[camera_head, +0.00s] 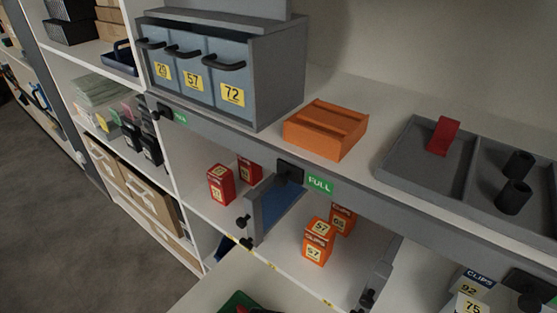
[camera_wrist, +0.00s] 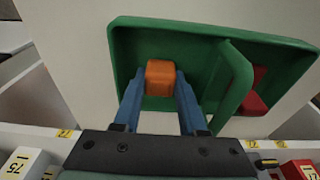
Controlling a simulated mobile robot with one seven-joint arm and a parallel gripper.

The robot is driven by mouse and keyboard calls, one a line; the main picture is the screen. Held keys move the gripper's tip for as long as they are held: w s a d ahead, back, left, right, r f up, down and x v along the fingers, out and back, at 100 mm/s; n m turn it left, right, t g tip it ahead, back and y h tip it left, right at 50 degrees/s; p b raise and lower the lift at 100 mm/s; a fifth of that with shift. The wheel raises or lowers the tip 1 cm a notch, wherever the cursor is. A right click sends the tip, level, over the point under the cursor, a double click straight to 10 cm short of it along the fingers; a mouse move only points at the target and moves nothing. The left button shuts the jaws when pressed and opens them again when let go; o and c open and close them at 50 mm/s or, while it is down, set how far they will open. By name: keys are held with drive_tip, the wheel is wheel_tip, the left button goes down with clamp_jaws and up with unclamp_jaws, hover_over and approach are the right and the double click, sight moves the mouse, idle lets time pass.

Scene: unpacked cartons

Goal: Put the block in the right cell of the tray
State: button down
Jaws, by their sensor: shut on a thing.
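A green tray (camera_wrist: 215,31) with a raised divider fills much of the wrist view, on a pale surface. Its edge also shows at the bottom of the head view (camera_head: 238,299). An orange block (camera_wrist: 160,77) is between the blue fingers of my gripper (camera_wrist: 158,88), which is shut on it. The block appears over or in the tray's left cell as pictured; I cannot tell whether it touches the floor. A red piece (camera_wrist: 257,98) lies in the right cell, partly hidden by the divider. My gripper cannot be made out in the head view.
Labelled cartons, orange (camera_head: 317,241) and red (camera_head: 220,184), stand on the shelf behind. Above are a grey drawer unit (camera_head: 278,77), an orange box (camera_head: 325,130) and a grey tray (camera_head: 408,165) holding a red piece and black cylinders. A white carton (camera_wrist: 22,166) stands at the wrist view's lower left.

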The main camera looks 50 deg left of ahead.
drive_tip(key=shift+c, duration=2.3)
unclamp_jaws()
drive_tip(key=shift+f, duration=0.1)
wheel_tip(320, 180, up, 12)
drive_tip(key=s+p, duration=0.1)
drive_tip(key=p, duration=0.1)
drive_tip(key=shift+s+d, duration=0.2)
drive_tip(key=shift+s, duration=0.1)
